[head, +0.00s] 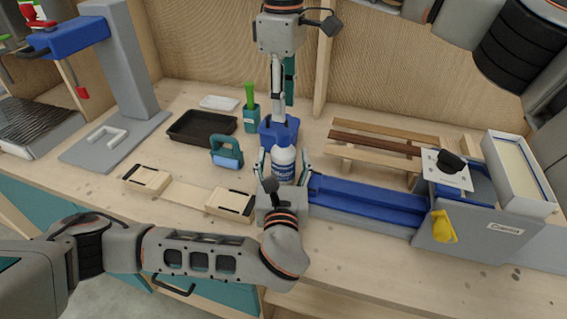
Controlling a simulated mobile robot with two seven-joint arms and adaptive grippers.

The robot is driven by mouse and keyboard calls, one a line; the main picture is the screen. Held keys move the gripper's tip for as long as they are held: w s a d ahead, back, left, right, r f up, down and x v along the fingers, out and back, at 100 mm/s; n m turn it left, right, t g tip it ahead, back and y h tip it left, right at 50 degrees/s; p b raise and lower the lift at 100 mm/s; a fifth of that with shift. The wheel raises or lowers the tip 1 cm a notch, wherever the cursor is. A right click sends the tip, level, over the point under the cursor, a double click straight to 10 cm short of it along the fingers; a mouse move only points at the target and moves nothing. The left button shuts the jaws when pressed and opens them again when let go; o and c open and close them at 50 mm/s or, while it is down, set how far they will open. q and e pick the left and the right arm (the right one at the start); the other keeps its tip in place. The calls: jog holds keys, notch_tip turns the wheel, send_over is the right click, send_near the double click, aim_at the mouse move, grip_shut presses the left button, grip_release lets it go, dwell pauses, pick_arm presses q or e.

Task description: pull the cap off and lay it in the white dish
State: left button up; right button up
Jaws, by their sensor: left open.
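A white bottle (284,167) with a dark blue label stands upright on the workbench, its blue cap (284,139) at the top. My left gripper (284,163) is low in front, open, with one finger on each side of the bottle; contact cannot be told. My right gripper (278,119) comes down from above, its fingers seen edge-on just above and behind the cap. Whether it is open or shut is not clear. The white dish (219,103) lies at the back left, beyond the black tray, and looks empty.
A blue container (268,131) stands right behind the bottle. A black tray (202,127), a teal-handled tool (227,151) and a teal cup (250,118) are to the left. A blue vise-like rail (365,200) lies at right, wooden slats (375,141) behind it.

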pick_arm(q)
jog(key=shift+w, duration=0.35)
